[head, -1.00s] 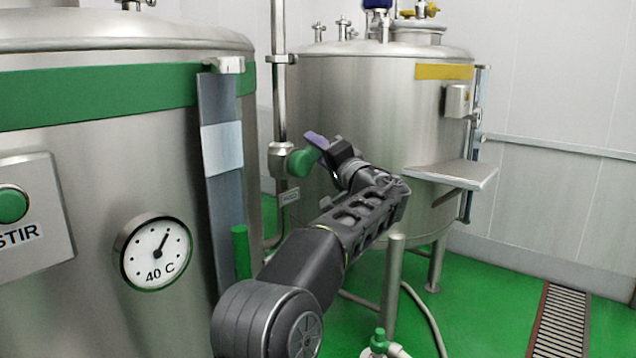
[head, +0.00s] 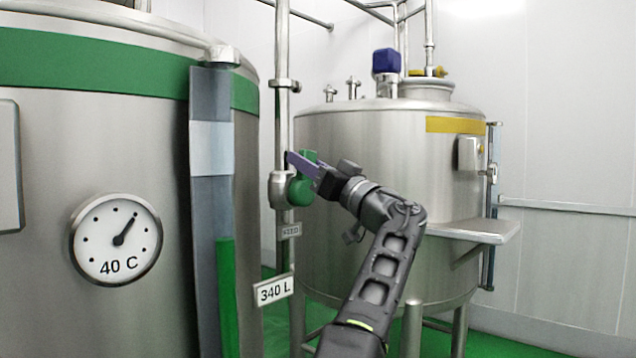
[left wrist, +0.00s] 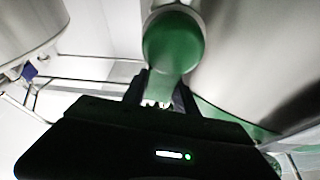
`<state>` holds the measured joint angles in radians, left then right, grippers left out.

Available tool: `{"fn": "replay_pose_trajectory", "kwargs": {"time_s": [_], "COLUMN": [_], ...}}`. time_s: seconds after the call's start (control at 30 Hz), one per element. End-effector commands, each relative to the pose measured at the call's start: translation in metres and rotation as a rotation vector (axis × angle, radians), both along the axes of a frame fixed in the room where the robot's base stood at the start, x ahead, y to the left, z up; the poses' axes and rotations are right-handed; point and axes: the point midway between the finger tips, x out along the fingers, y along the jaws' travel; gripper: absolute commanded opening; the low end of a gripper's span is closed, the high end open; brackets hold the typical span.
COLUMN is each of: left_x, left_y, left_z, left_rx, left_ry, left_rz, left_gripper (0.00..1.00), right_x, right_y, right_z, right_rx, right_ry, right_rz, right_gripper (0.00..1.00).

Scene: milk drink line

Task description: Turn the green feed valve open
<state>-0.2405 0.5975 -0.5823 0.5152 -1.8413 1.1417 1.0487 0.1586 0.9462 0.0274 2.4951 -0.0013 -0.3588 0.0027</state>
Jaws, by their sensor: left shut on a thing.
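The fingers hide part of the handle in the head view. My right gripper is not in view.
A large steel tank with a 40 C dial (head: 117,238) and a level gauge (head: 210,170) stands close at left. A 340 L plate (head: 274,290) hangs below the valve. Another tank (head: 385,150) with a side shelf (head: 470,231) stands behind my arm.

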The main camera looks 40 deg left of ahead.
Motion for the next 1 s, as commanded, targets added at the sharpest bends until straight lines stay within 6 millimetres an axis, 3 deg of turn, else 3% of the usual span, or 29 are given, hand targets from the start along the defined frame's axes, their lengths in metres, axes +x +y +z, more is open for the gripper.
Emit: {"fn": "replay_pose_trajectory", "kwargs": {"time_s": [0.3,0.83,0.87,1.0], "left_x": [-0.010,-0.012,-0.013,-0.013], "left_y": [0.000,0.000,0.000,0.000], "left_z": [-0.001,-0.001,-0.001,-0.001], "left_rx": [-0.001,-0.001,-0.001,0.000], "left_ry": [-0.154,-0.191,-0.192,-0.189], "left_rz": [0.001,-0.001,0.000,0.000], "left_gripper": [0.00,0.00,0.36,0.48], "right_x": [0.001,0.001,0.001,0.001], "right_y": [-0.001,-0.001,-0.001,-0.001], "right_z": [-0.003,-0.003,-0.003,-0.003], "right_rx": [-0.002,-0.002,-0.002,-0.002], "right_ry": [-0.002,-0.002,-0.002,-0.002], "right_rz": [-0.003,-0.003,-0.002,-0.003], "right_gripper": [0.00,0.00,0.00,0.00]}}
